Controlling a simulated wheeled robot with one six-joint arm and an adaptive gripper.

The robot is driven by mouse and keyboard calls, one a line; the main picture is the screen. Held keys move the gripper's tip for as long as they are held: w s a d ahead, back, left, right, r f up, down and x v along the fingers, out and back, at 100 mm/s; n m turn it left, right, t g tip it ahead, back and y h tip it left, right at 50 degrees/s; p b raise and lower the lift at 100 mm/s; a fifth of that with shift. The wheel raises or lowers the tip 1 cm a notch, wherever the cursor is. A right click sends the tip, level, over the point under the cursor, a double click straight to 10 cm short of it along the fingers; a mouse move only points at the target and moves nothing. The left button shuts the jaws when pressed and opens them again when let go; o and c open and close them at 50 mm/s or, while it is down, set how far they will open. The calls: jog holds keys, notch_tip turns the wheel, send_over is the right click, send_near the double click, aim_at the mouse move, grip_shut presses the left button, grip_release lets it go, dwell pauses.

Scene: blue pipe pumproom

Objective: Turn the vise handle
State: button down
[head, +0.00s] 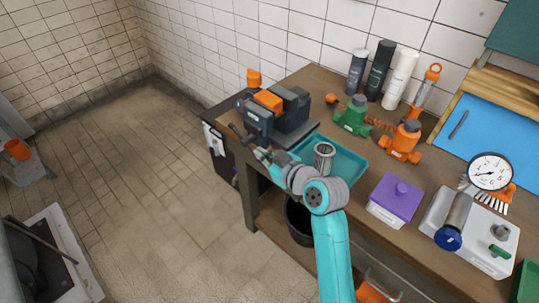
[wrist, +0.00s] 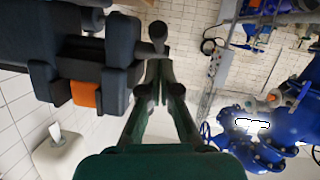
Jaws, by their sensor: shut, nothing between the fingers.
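The dark grey vise (head: 291,116) stands at the left end of the workbench, with an orange block (head: 268,100) in its jaws. Its dark handle (head: 236,131) is on the near left side of the vise. In the wrist view the vise (wrist: 122,45) fills the upper left, with the orange block (wrist: 84,93) below it, and the handle's round knob (wrist: 158,32) shows just beyond my fingertips. My gripper (head: 259,153) is beside the handle, its fingers (wrist: 158,68) drawn together and empty. I cannot tell whether the fingertips touch the handle.
A teal tray (head: 350,165) with a metal cylinder (head: 324,156) lies right of the vise, close to my arm. A green valve (head: 352,117), an orange valve (head: 402,143), several bottles and a purple box (head: 397,196) stand further right. The floor (head: 150,190) to the left is open.

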jog(key=shift+w+a+f, duration=0.2)
jog(key=shift+w+f, duration=0.15)
jog(key=shift+f, duration=0.3)
jog(key=shift+f+t+y, duration=0.3)
jog(key=shift+f, duration=0.05)
jog(key=shift+w+a+f+t+y, duration=0.15)
jog(key=shift+f+t+y, duration=0.1)
jog(key=shift+f, duration=0.35)
jog(key=shift+w+a+f+t+y, duration=0.1)
jog(key=shift+a+f+t+y, duration=0.1)
jog(key=shift+f, duration=0.45)
jog(key=shift+w+a+f+t+y, duration=0.15)
jog(key=shift+f+t+y, duration=0.1)
jog(key=shift+f, duration=0.35)
jog(key=shift+w+a+f, duration=0.65)
jog(key=shift+a+f, duration=0.2)
jog(key=shift+a, duration=0.05)
